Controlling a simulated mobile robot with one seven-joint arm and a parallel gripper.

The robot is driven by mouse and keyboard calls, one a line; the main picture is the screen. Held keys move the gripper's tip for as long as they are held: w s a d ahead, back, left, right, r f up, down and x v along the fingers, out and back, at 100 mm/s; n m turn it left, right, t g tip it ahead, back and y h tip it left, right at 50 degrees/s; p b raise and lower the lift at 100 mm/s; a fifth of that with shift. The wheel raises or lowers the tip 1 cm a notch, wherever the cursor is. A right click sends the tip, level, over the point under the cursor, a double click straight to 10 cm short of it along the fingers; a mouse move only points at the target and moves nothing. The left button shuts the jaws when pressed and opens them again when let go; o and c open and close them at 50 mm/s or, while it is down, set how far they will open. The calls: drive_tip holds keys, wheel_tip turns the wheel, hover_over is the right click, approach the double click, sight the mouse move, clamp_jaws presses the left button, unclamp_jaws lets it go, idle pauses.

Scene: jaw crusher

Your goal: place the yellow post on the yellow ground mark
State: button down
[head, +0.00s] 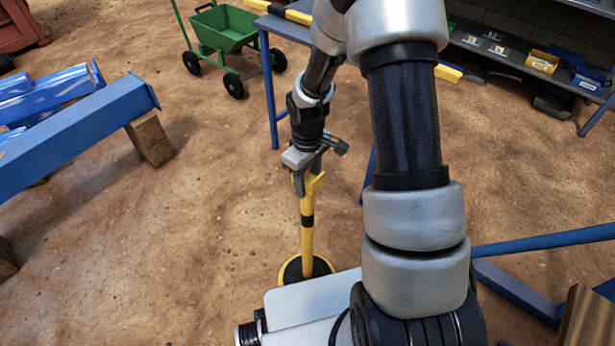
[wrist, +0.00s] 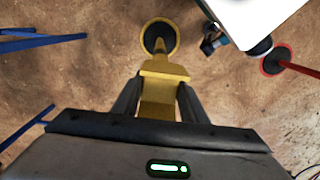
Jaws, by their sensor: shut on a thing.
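The yellow post (head: 307,235) stands about upright in the head view, with a black band and a dark round base. My gripper (head: 308,182) is shut on its upper part. In the wrist view the post (wrist: 163,75) runs down between the fingers of my gripper (wrist: 160,92) to its dark base. A yellow ring, which looks like the yellow ground mark (head: 284,270), shows around the base; it also shows in the wrist view (wrist: 175,50). My own body hides part of the ring in the head view. I cannot tell whether the base touches the ground.
A red post (wrist: 298,68) with a red-ringed dark base stands to the right in the wrist view. Blue beams (head: 75,135) on wooden blocks lie left. A blue table (head: 268,85) and a green cart (head: 225,30) stand behind. Bare dirt lies left of the post.

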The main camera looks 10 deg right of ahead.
drive_tip(key=shift+w+f, duration=0.1)
drive_tip(key=shift+f, duration=0.95)
drive_tip(key=shift+f+b, duration=0.2)
drive_tip(key=shift+b, duration=0.1)
drive_tip(key=c, duration=1.1)
unclamp_jaws()
drive_tip(key=shift+r, duration=0.1)
